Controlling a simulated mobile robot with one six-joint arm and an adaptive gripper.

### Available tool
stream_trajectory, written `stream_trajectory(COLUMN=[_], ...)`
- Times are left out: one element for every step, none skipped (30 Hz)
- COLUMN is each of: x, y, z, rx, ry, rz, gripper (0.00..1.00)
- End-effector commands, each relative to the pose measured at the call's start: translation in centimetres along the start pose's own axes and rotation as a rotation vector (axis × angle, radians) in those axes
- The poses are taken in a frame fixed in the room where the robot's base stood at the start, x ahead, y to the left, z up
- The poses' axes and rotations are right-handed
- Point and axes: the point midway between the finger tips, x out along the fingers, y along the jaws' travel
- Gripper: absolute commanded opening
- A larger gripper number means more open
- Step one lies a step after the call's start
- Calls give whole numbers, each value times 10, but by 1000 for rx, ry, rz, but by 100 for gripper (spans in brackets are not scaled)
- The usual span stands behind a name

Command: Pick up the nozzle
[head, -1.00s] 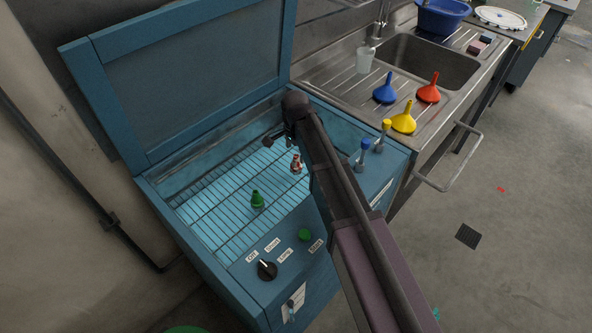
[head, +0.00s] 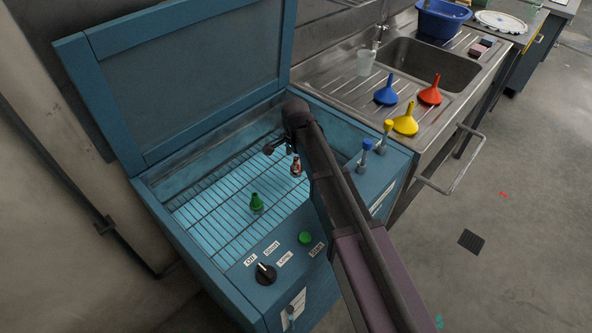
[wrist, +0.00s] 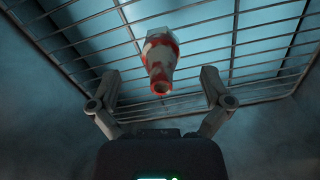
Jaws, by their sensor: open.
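A red and white nozzle (head: 296,169) stands on the wire rack inside the open blue cabinet, near the rack's right side. In the wrist view the nozzle (wrist: 160,62), white with red patches and a round opening at its narrow end, is ahead of my gripper (wrist: 160,80) and between the lines of its spread fingers. The fingers do not touch it. In the head view my gripper (head: 289,147) is inside the cabinet close to this nozzle, partly hidden by my arm. A green nozzle (head: 257,203) stands on the rack further left and nearer the front.
The cabinet's lid (head: 190,70) stands open behind the rack. Blue (head: 365,150) and yellow (head: 385,134) capped pieces stand on its right rim. A knob (head: 265,273) and green button (head: 305,238) are on the front. Funnels stand beside the sink (head: 430,62).

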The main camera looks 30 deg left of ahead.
Motion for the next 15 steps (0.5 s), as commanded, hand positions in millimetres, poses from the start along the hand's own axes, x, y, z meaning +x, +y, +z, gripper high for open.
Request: stream_trajectory(x=[8, 10, 13, 16, 18, 21, 24, 26, 29, 31, 33, 36, 37, 39, 40], y=[0, 0, 0, -1, -1, -1, -1, -1, -1, -1, -1, -1, -1, -1, -1], z=[0, 0, 0, -1, -1, -1, -1, -1, -1, -1, -1, -1, -1, 0, 0], rx=[0, 0, 0, 0, 0, 0, 0, 0, 0, 0, 0, 0, 0, -1, -1], ry=[0, 0, 0, 0, 0, 0, 0, 0, 0, 0, 0, 0, 0, 0, 0], rz=[0, 0, 0, 0, 0, 0, 0, 0, 0, 0, 0, 0, 0, 0, 0], gripper=[99, 99, 99, 99, 99, 99, 99, 99, 99, 99, 99, 99, 99, 99, 99])
